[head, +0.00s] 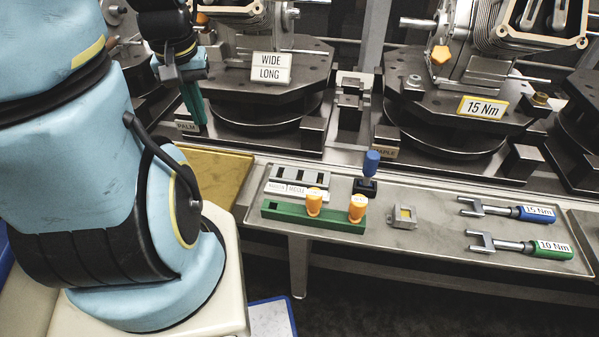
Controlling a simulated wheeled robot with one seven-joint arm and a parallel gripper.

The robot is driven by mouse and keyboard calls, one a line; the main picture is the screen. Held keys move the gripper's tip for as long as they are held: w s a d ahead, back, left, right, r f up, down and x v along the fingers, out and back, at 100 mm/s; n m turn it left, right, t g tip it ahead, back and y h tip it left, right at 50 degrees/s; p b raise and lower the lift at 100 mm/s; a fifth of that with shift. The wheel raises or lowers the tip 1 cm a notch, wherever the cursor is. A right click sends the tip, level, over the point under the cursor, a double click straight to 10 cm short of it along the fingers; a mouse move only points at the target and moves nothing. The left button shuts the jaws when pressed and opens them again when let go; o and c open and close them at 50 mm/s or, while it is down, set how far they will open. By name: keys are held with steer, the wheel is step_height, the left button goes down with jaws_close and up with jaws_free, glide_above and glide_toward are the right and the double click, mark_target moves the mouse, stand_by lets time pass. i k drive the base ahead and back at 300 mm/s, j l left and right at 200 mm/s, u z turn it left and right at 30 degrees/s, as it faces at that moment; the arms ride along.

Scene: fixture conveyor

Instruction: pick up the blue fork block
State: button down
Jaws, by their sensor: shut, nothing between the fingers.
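No thing in view is labelled as a fork block, and I cannot tell for sure which is meant. A small upright piece with a blue knob (371,163) stands on a dark base at the back edge of the grey tray, left of its middle. A tool with a two-pronged fork head and a blue handle (536,213), labelled 15 Nm, lies at the tray's right end. My gripper (197,118) is at the upper left, pointing down near the left fixture, well left of both. Its narrow green fingers look shut and empty.
The grey tray (430,235) also holds a green-handled fork tool (551,250), a small metal block (403,216), and a green rack (280,214) with two orange-topped pieces. Heavy fixtures (455,105) stand behind it. A tan panel (215,172) lies left of the tray.

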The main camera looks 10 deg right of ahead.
mark_target(372, 159)
steer(key=k+l+u, duration=0.3)
steer(key=l, duration=0.25)
steer(key=k+l+u, duration=0.3)
steer(key=k+l, duration=0.15)
